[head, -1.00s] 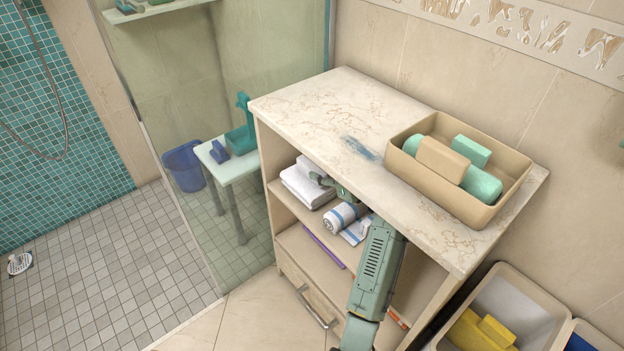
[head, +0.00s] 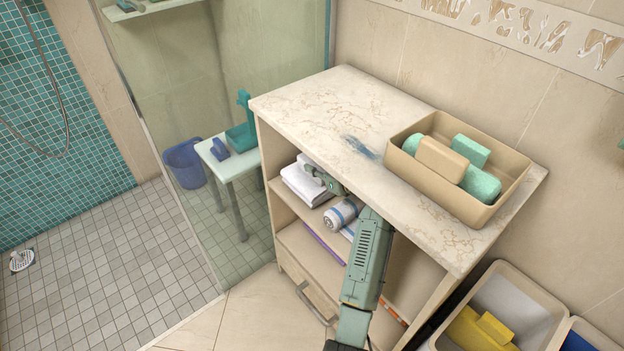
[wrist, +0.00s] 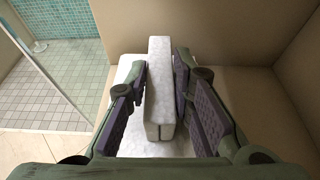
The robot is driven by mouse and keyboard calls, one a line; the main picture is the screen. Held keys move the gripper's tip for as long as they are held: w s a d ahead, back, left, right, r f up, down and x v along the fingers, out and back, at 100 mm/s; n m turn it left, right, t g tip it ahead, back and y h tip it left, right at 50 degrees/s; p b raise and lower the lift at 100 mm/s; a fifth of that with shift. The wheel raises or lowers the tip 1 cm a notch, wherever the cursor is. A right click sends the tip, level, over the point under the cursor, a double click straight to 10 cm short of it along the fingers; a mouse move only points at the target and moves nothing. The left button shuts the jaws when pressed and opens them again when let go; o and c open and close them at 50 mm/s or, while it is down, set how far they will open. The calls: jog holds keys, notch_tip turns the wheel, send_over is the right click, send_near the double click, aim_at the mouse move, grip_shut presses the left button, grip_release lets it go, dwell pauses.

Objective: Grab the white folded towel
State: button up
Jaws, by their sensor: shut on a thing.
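A small white folded towel (wrist: 160,80) stands between the two finger pads of my gripper (wrist: 161,88) in the wrist view, and the gripper is shut on it. In the head view this towel (head: 306,162) shows on top of a larger white folded towel (head: 302,186) on the cabinet's upper shelf. The larger towel (wrist: 125,72) also shows under the fingers in the wrist view. My gripper (head: 318,176) reaches into the shelf under the countertop, which hides part of it.
A rolled towel with blue stripes (head: 341,214) lies right of the white towels, close to my arm. The marble countertop (head: 330,105) is close above, bearing a beige bin (head: 480,212). The cabinet's side wall (head: 264,170) stands left.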

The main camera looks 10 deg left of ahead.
grip_shut()
jog(key=shift+r, duration=0.15)
dwell(0.4)
